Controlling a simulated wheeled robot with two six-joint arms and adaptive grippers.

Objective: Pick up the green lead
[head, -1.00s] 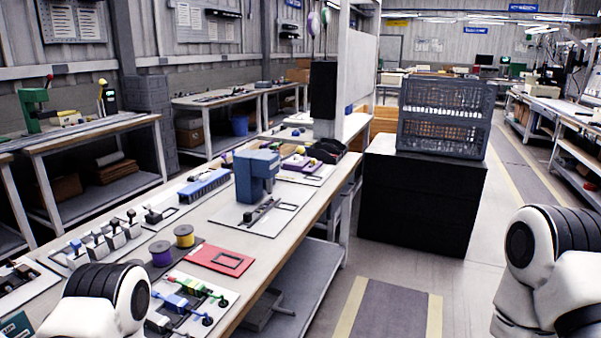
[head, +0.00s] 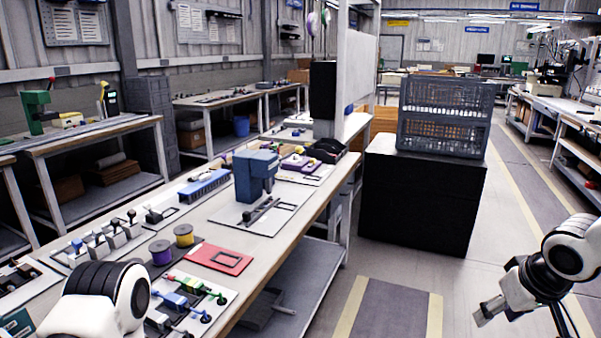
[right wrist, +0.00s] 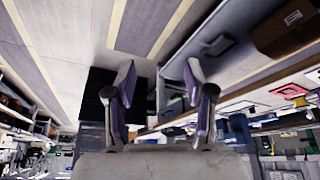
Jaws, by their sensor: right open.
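A green lead (head: 192,285) lies on a light board (head: 217,310) near the front right edge of the long bench, beside a blue one (head: 173,299). My right gripper (head: 482,316) is at the lower right of the head view, out over the floor and well apart from the bench. In the right wrist view its two fingers (right wrist: 160,82) are spread with nothing between them. Only a white and black part of my left arm shows at the lower left; its gripper is out of view.
A red mat (head: 220,259), yellow and purple spools (head: 184,235) and a blue press (head: 254,176) stand on the bench. A black cabinet (head: 415,212) bearing a grey crate (head: 445,115) stands right of it. Floor between bench and right arm is clear.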

